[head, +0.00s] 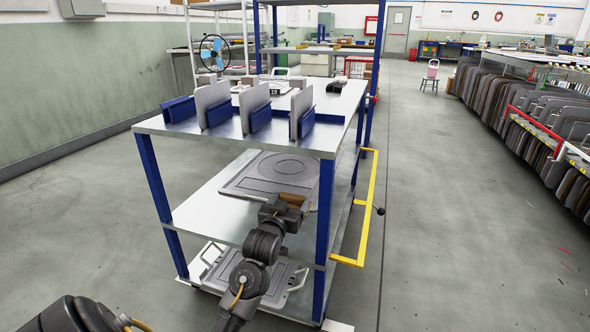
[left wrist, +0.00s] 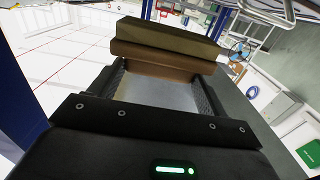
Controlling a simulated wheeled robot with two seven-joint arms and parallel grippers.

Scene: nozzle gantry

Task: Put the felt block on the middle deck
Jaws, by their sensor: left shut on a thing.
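The felt block (head: 292,199) is brown and sits at the end of my left arm in the head view. In the left wrist view the felt block (left wrist: 165,50) shows an olive upper part and a brown lower part, lying across the fingertips. My left gripper (head: 287,207) is shut on it, at the front right part of the middle deck (head: 200,216), below the top deck. I cannot tell whether the block touches the deck. My right gripper is not in view.
A grey panel (head: 250,178) with a round outline lies on the middle deck. Blue posts (head: 324,235) stand at the cart's corners. The top deck (head: 180,128) holds upright grey plates with blue holders. A yellow rail (head: 367,210) juts out on the right. The lower shelf holds another grey panel.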

